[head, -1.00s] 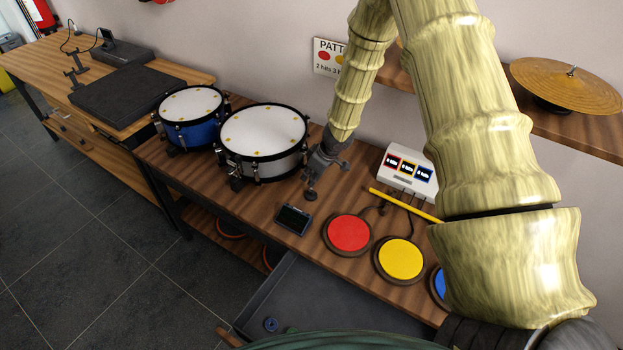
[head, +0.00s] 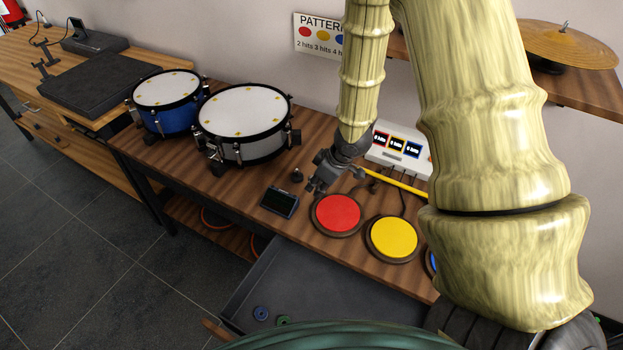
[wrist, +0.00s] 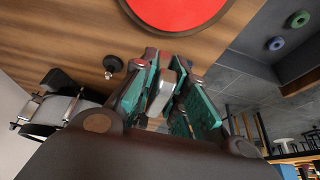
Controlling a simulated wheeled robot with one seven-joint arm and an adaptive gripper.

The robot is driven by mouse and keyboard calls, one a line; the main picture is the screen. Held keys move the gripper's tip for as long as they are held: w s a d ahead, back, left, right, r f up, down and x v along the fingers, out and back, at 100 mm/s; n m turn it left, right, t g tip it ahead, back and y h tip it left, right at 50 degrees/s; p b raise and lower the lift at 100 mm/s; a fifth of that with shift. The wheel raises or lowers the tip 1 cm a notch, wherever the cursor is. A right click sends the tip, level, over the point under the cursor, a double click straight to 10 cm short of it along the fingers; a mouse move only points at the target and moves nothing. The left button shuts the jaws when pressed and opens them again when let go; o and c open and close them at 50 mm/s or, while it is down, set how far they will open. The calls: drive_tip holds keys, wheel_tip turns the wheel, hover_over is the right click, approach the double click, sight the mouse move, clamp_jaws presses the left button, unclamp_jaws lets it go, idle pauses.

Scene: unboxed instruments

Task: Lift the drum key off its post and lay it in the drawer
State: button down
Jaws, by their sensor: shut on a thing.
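My gripper (head: 319,188) is above the table, just right of the small dark post (head: 297,175) and close to the red pad. In the wrist view my gripper (wrist: 166,88) has its teal-lined fingers shut on the drum key (wrist: 163,93), a grey metal piece partly hidden between them. In that view the post (wrist: 113,64) stands bare to the left, apart from the fingers. The drawer (head: 330,285) is open below the table's front edge. It also shows at the upper right of the wrist view (wrist: 290,58).
A blue ring (head: 261,313) and a green ring (head: 283,320) lie in the drawer's near left part; its middle looks clear. The red pad (head: 337,213), yellow pad (head: 392,237) and a dark display box (head: 280,201) lie between the post and drawer. Drums (head: 241,125) stand left.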

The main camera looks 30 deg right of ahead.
sight(320, 182)
drive_tip(key=shift+s, duration=0.5)
drive_tip(key=shift+r, duration=0.25)
drive_tip(key=shift+r+p, duration=1.55)
drive_tip(key=shift+p, duration=0.5)
drive_tip(key=shift+a, duration=0.1)
